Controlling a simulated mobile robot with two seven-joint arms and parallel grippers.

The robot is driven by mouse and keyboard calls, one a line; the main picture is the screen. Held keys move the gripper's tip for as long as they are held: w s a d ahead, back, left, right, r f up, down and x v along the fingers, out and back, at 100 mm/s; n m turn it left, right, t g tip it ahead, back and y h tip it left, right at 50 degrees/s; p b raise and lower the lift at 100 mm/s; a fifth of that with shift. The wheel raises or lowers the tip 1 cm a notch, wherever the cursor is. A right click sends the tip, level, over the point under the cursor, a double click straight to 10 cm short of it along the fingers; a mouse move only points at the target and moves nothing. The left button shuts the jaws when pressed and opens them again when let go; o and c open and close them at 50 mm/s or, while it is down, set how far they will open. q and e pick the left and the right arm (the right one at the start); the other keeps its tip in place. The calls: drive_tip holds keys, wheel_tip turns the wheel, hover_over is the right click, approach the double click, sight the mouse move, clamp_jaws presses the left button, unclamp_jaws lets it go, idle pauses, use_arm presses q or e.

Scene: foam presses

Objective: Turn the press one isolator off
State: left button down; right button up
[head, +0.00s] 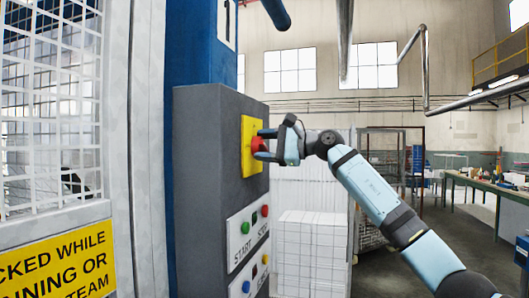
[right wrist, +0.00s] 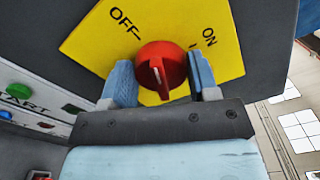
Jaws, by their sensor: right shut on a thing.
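The isolator is a red rotary knob (head: 257,145) on a yellow plate (head: 247,128), on the side of a grey control box (head: 215,150). In the right wrist view the knob (right wrist: 160,68) sits between the plate's OFF mark at upper left and ON mark at right. My right gripper (head: 264,145) is shut on the knob, one finger on each side, as the right wrist view (right wrist: 161,72) shows. My left gripper is not in view.
Below the isolator are a START/STOP panel (head: 247,233) and a second button panel (head: 247,284). A blue column (head: 205,45) labelled 1 stands behind the box. A mesh guard (head: 52,100) with a yellow warning sign (head: 60,266) is at left. Open floor lies at right.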

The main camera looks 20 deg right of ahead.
drive_tip(key=shift+f+n+b, duration=0.1)
drive_tip(key=shift+n+b, duration=0.3)
drive_tip(key=shift+n, duration=1.6)
drive_tip(key=shift+n+b, duration=0.3)
drive_tip(key=o, duration=0.9)
